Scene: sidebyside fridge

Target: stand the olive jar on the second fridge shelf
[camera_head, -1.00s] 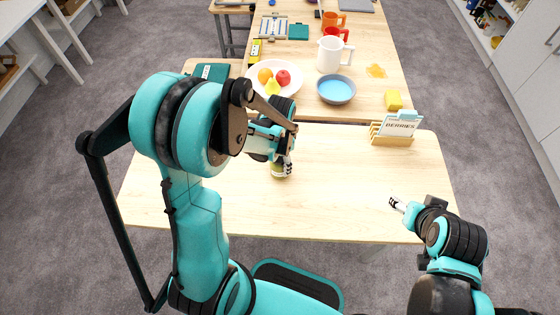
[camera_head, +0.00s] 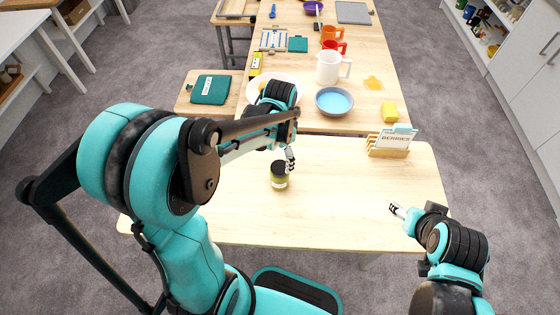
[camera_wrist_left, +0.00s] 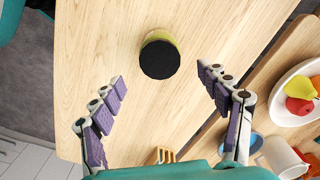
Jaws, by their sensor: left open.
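The olive jar (camera_head: 279,176) stands upright on the near wooden table (camera_head: 350,200). It has a dark lid and a yellow-green body. In the left wrist view the jar's black lid (camera_wrist_left: 160,59) shows from above, beyond the fingertips. My left gripper (camera_head: 290,160) is just behind and to the right of the jar in the head view. Its two fingers (camera_wrist_left: 160,80) are spread wide with nothing between them, and the jar is apart from them. My right gripper (camera_head: 397,210) is over the table's right front part, away from the jar; its fingers are too small to read. The fridge is not in view.
A card holder (camera_head: 388,148) stands at the table's right back. Behind it are a blue bowl (camera_head: 334,101), a white pitcher (camera_head: 328,68), a yellow block (camera_head: 389,111) and a fruit plate (camera_wrist_left: 291,95). The table's left and front are largely clear.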

